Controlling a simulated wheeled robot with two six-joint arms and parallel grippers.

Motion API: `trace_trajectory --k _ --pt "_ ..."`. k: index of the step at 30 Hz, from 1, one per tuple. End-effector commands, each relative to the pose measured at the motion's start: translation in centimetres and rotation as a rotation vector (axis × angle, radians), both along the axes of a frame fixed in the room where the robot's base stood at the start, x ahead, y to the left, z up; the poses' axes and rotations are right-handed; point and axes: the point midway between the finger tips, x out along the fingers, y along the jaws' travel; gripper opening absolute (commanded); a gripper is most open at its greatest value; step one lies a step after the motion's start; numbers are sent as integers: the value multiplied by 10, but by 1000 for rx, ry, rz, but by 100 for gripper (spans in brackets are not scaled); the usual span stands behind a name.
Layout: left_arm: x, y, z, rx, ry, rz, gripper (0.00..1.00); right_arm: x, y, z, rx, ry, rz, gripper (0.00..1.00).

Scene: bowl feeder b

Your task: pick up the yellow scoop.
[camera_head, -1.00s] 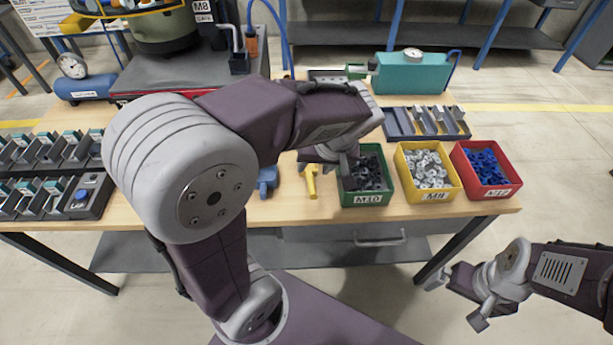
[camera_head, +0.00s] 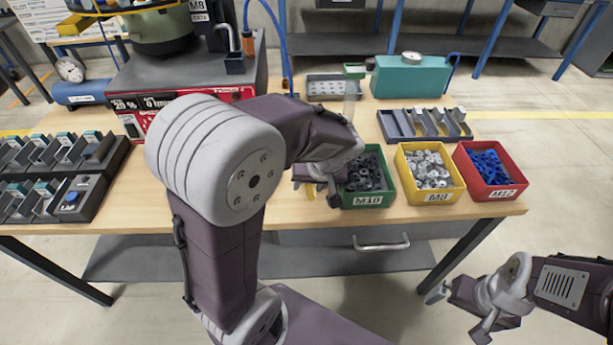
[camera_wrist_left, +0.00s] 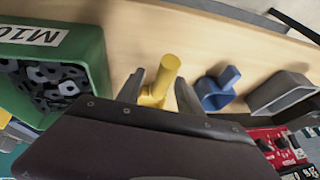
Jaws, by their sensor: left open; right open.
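The yellow scoop (camera_head: 310,192) lies on the table just left of the green bin, mostly hidden behind my left gripper in the head view. In the left wrist view its yellow handle (camera_wrist_left: 168,70) stands up between my two fingers. My left gripper (camera_head: 322,188) is open, with one finger on each side of the scoop; it also shows in the left wrist view (camera_wrist_left: 160,88). I cannot tell whether the fingers touch it. My right gripper (camera_head: 459,311) is open and empty, in front of the table at the lower right.
A blue scoop (camera_wrist_left: 217,88) lies beside the yellow one. The green bin (camera_head: 368,201) of nuts stands close to my left gripper, with yellow (camera_head: 437,195) and red (camera_head: 494,190) bins further right. A red-fronted machine (camera_head: 133,118) stands behind my left arm.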

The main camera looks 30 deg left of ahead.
Motion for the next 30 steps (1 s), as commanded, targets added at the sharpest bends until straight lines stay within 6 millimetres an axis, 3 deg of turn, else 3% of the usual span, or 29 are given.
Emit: trace_trajectory --k 5,9,10,30 --pt "0 0 1 1 -1 0 40 0 0 1 0 0 0 99" --pt "0 0 1 0 -1 -1 2 0 0 1 0 0 0 99" --pt "0 0 1 0 -1 -1 0 0 0 1 0 0 0 99" --pt "0 0 1 0 -1 -1 0 0 0 1 0 0 0 99"
